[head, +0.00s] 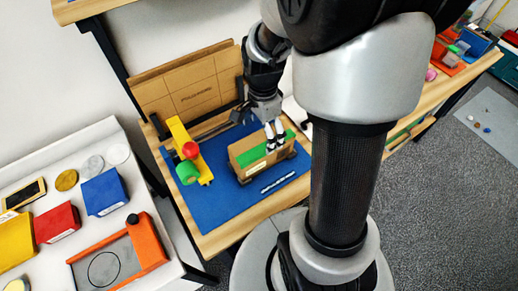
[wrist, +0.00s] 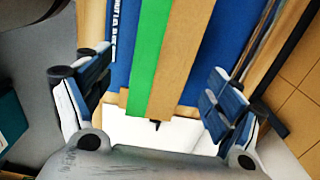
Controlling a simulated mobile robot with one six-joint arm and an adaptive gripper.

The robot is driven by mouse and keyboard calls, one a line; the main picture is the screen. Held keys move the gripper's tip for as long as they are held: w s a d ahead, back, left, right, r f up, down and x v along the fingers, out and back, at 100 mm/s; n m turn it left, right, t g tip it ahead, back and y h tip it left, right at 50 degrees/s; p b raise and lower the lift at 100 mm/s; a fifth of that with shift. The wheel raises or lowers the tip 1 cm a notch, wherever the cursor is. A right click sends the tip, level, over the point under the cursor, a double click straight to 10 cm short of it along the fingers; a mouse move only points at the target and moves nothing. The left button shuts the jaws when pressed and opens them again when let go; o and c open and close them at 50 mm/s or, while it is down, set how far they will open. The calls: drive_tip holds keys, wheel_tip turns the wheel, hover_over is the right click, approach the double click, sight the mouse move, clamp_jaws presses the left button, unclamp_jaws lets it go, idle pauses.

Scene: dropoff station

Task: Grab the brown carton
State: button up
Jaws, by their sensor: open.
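The brown carton (head: 252,168) has a green stripe along its top and sits on a blue mat (head: 222,212). In the wrist view, the carton (wrist: 183,55) runs up the middle of the picture. My gripper (head: 275,138) is over the carton's right part in the head view. It is open, and in the wrist view its fingers (wrist: 158,72) show on both sides of the carton, with blue visible between each finger and the carton. The fingers partly cover the carton in the head view; I cannot tell how far down they reach.
A yellow piece (head: 183,142) with a red ball (head: 190,150) and a green cylinder (head: 188,172) stands left of the carton. A brown back panel (head: 187,88) rises behind. A white label strip (head: 278,183) lies in front. A white table (head: 45,168) with coloured blocks is at left.

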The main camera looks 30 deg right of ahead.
sight(262, 141)
drive_tip(key=f+b, duration=0.1)
drive_tip(key=f, duration=0.2)
drive_tip(key=f+b, duration=0.1)
drive_tip(key=f, duration=0.2)
drive_tip(key=shift+w+d+f+b, duration=0.1)
drive_tip(key=shift+w+f+b, duration=0.1)
drive_tip(key=shift+f+b, duration=0.15)
drive_tip(key=shift+r, duration=0.1)
drive_tip(key=shift+c, duration=0.5)
drive_tip(key=c, duration=1.4)
drive_tip(key=shift+c, duration=0.2)
